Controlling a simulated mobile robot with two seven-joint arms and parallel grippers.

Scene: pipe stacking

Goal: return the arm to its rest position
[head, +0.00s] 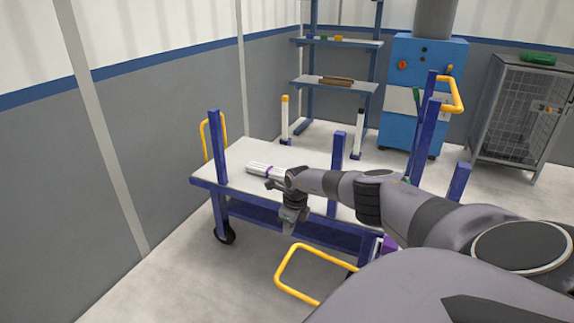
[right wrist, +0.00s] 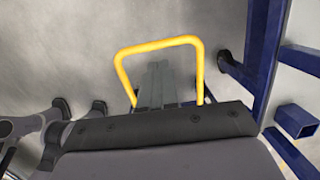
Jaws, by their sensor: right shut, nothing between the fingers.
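My right arm (head: 385,195) reaches in from the right across the blue cart. Its gripper (head: 290,228) hangs low at the cart's near side, shut and empty. My left gripper is not in view.
Blue posts rise from the cart, including one at the left (head: 217,160). A yellow handle (head: 300,250) juts out in front; it also shows in the right wrist view (right wrist: 158,46). A shelf rack (head: 335,85), blue machine (head: 425,95) and wire cage (head: 520,110) stand behind.

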